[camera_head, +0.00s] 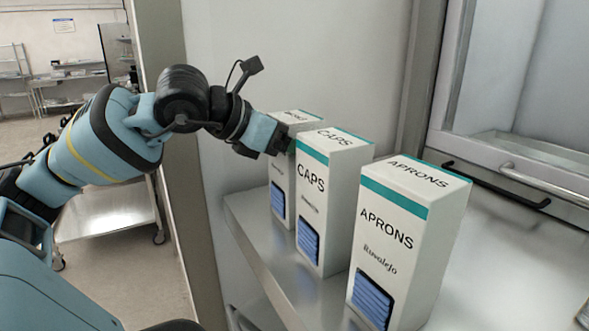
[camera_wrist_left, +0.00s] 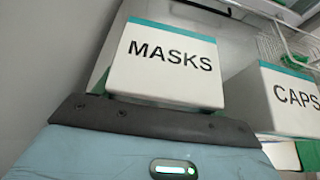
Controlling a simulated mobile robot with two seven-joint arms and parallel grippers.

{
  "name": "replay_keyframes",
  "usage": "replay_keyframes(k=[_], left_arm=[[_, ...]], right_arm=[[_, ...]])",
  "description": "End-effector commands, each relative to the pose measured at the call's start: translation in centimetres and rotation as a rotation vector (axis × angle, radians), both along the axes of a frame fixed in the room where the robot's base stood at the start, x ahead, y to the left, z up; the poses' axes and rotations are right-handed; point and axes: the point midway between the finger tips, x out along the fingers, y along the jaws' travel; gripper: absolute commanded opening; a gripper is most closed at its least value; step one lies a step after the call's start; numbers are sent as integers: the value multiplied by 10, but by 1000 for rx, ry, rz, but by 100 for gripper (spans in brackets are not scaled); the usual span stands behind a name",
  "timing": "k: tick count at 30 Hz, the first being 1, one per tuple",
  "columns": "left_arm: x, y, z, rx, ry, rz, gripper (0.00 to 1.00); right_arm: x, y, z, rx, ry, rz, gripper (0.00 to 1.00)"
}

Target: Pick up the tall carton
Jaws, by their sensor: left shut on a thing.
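Three tall white cartons with teal bands stand in a row: the masks carton (camera_head: 277,193) at the back left, the caps carton (camera_head: 321,205) in the middle and the aprons carton (camera_head: 399,235) nearest. My left gripper (camera_head: 277,143) is at the upper part of the masks carton and shut on it. In the left wrist view the masks carton (camera_wrist_left: 165,75) is right in front of the gripper, with the caps carton (camera_wrist_left: 285,97) to its right. The fingertips are mostly hidden. The masks carton looks upright; I cannot tell if its base touches the shelf. My right gripper is out of view.
The cartons are on a metal ledge (camera_head: 262,252) beside a grey wall. The caps carton is close beside the masks carton. A washer chamber with a dark handle (camera_head: 505,186) is at the right. The steel surface (camera_head: 500,250) right of the aprons carton is mostly clear.

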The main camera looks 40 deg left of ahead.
Motion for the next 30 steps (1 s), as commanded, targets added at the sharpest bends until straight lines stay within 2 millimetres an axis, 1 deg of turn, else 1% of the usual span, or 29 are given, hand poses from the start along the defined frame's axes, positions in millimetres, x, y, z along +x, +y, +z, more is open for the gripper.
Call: replay_keyframes(k=[11, 17, 23, 30], left_arm=[[0, 0, 3, 0, -1, 0, 41], [0, 1, 11, 5, 0, 0, 41], [0, 1, 28, 5, -2, 4, 41], [1, 1, 62, 1, 1, 4, 41]], right_arm=[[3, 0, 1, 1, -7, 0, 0], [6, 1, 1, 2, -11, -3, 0], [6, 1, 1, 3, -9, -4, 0], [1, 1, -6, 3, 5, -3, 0]])
